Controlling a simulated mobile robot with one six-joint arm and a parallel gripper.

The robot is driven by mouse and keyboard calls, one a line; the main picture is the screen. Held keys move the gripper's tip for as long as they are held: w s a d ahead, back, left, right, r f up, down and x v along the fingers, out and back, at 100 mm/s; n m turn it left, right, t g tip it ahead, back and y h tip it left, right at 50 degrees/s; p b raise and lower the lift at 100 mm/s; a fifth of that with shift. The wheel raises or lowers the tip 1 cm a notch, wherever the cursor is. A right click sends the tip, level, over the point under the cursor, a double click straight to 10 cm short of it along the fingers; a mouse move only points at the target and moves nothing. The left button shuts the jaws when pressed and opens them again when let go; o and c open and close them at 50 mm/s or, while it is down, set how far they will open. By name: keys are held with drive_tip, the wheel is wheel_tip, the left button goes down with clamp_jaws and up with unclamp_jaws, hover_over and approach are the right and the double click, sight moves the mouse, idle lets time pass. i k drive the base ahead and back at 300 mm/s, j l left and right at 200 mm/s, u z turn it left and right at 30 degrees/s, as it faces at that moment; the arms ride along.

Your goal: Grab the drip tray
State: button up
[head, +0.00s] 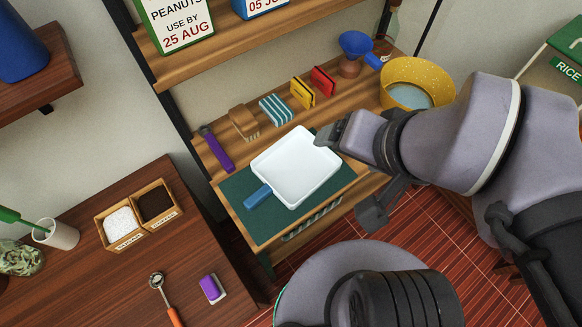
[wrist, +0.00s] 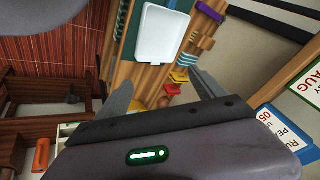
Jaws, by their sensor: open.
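The drip tray appears to be the shallow white tray (head: 296,167) with a blue handle (head: 257,196) at its front left corner. It lies on a dark green mat (head: 240,215) on the wooden shelf. In the wrist view the white tray (wrist: 162,35) is at the top, beyond my fingertips. My gripper (head: 350,178) is at the tray's right side in the head view, open with nothing between its fingers. It also shows in the wrist view (wrist: 162,92), its two fingers spread apart. I cannot tell its exact height over the shelf.
Behind the tray stand a purple-handled tool (head: 217,148), a brown brush-like item (head: 243,122), a striped blue item (head: 276,109), and yellow (head: 302,93) and red (head: 322,81) items. A yellow bowl (head: 417,83) stands right. An upper shelf (head: 240,38) overhangs the back.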

sight(292, 169)
drive_tip(key=k+j+z, duration=0.25)
drive_tip(key=z, duration=0.2)
drive_tip(key=k+j+z, duration=0.15)
drive_tip(key=k+z, duration=0.2)
drive_tip(key=z, duration=0.15)
drive_tip(key=k+j+z, duration=0.2)
drive_tip(key=z, duration=0.2)
drive_tip(key=j, duration=0.1)
